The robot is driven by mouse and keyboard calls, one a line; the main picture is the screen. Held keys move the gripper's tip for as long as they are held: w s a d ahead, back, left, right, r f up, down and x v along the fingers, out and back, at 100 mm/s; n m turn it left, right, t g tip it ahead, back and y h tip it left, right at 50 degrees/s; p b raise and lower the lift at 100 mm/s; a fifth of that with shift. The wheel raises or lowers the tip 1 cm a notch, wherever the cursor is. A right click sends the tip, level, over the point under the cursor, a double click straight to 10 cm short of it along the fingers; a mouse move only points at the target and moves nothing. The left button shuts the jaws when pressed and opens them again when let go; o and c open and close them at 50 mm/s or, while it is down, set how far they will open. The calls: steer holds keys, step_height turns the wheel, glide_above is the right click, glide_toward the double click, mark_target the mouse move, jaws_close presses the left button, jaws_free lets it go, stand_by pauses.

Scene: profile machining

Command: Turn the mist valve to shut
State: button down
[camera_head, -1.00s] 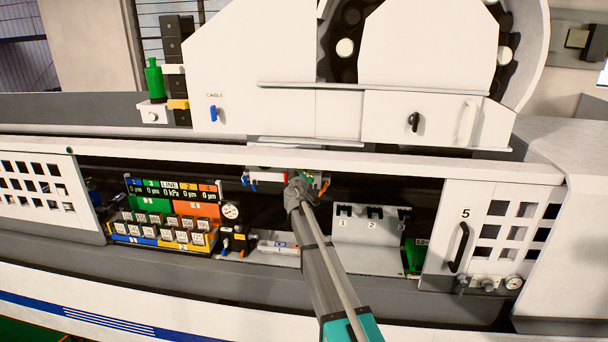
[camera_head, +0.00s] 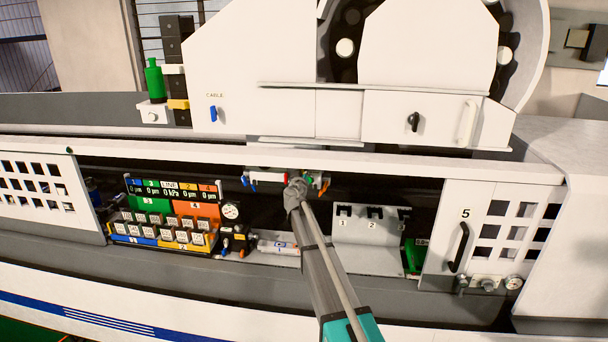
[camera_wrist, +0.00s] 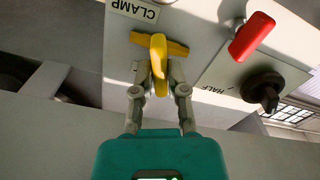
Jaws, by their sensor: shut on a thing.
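In the wrist view, my gripper (camera_wrist: 158,80) is shut on a yellow handle (camera_wrist: 158,58), with one finger on each side of it. A second yellow bar crosses behind the handle. The handle sits on a pale panel beside an upside-down CLAMP label (camera_wrist: 134,10). No label reading mist is legible, so I cannot tell from lettering which valve this is. In the head view, my arm's end (camera_head: 296,190) reaches into the machine's open bay, and its wrist hides the fingers and the handle.
In the wrist view, a red handle (camera_wrist: 251,36) and a black knob (camera_wrist: 262,90) near a HALF label are close on the right. In the head view, a display rack (camera_head: 172,215) stands left of my arm, a grey bracket (camera_head: 370,245) right, and a white ledge (camera_head: 300,155) above.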

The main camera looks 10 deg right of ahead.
stand_by(0.4)
steer(key=m, duration=0.4)
steer(key=c, duration=0.5)
jaws_free()
steer(key=shift+s, duration=0.1)
steer(key=shift+v, duration=3.4)
